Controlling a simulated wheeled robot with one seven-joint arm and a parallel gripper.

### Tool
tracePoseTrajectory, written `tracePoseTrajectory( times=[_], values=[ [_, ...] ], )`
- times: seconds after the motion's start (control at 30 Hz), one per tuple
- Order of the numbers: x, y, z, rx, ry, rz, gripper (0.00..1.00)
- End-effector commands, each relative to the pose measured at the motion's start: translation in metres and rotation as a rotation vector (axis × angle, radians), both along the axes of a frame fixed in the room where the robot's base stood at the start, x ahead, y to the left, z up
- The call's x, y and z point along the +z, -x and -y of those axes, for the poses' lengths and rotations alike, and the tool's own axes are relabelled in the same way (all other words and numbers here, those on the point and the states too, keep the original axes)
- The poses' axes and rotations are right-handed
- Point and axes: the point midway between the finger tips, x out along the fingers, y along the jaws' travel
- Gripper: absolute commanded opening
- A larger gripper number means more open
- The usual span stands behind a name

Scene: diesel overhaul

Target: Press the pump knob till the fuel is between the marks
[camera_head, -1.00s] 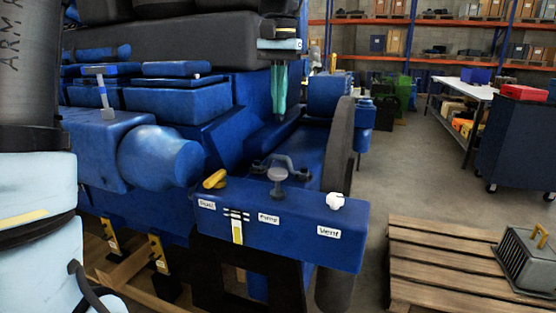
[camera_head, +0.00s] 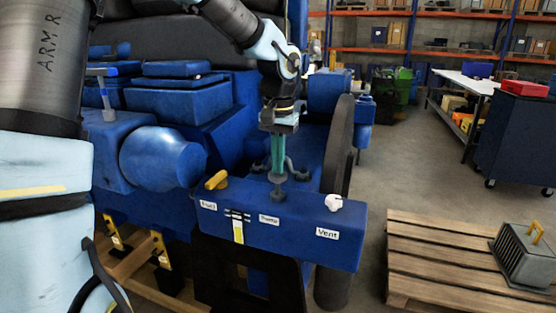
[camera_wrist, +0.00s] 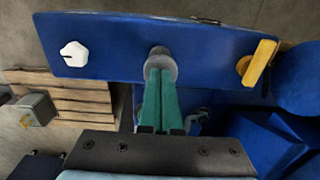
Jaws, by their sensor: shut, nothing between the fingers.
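The grey pump knob (camera_head: 278,193) stands on the top of the blue pump box (camera_head: 290,253), behind the Pump label (camera_head: 269,219). My gripper (camera_head: 278,172) points straight down with its green fingers shut and empty. The fingertips are at the top of the knob, and the knob sits low. In the wrist view the fingers end over the round knob (camera_wrist: 160,60); whether they touch it I cannot tell for sure. The sight gauge (camera_head: 238,230) on the front face shows a yellow fuel column reaching up near the dark marks; the exact level is too small to read.
A yellow lever (camera_head: 216,180) stands on the box's left and a white vent knob (camera_head: 333,202) on its right. The blue engine (camera_head: 160,155) lies behind and left. A pallet (camera_head: 430,270) with a grey case (camera_head: 524,258) stands on the floor at right.

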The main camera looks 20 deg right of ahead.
Motion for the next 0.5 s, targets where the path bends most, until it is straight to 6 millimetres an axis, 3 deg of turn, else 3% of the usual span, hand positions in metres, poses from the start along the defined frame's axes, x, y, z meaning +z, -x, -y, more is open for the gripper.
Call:
tracePoseTrajectory(
  times=[0.3,0.5],
  values=[
    [-0.002,0.000,0.000,-0.001,0.000,0.000,0.00],
    [-0.027,0.001,0.001,-0.002,-0.001,-0.001,0.00]
  ],
)
